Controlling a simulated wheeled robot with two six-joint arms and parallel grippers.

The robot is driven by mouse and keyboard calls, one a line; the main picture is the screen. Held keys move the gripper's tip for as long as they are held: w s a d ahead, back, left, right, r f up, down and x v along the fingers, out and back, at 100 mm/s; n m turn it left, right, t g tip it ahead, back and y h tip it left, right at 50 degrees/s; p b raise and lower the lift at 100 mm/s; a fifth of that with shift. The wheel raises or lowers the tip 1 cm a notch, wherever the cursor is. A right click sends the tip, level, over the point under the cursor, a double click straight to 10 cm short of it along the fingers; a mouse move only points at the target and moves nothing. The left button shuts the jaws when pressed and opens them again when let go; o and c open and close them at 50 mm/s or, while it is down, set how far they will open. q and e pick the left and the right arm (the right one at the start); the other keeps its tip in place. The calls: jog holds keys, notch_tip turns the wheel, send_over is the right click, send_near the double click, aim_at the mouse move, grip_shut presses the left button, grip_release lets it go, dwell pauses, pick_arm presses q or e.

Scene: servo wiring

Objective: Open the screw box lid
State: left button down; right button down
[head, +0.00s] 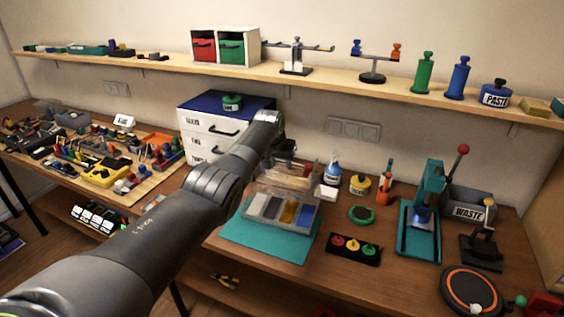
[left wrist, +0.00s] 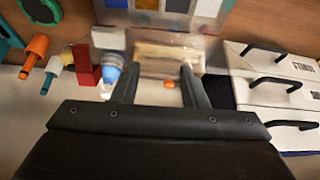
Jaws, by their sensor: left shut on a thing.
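The screw box (head: 282,208) is a clear box with several compartments holding grey, blue, amber and white contents. It sits on a teal mat (head: 262,243); its compartments also show at the top of the left wrist view (left wrist: 165,8). Its clear lid (head: 287,180) looks raised at the back of the box, though its exact angle is hard to tell. My left gripper (left wrist: 158,72) is at the back of the box, shut on what appears to be the lid's edge. In the head view my left arm hides most of the fingers. My right gripper is not in view.
A white drawer unit (head: 207,130) stands behind and left of the box. A blue-capped bottle (head: 332,174), a yellow pot (head: 359,184) and a green ring (head: 361,214) stand to its right. A three-button panel (head: 354,249) lies front right. A shelf (head: 330,81) runs above.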

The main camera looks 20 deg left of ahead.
pick_arm(q)
jog(key=shift+w, duration=0.1)
jog(key=shift+w+d+f, duration=0.1)
jog(key=shift+w+d, duration=0.05)
jog(key=shift+w, duration=0.1)
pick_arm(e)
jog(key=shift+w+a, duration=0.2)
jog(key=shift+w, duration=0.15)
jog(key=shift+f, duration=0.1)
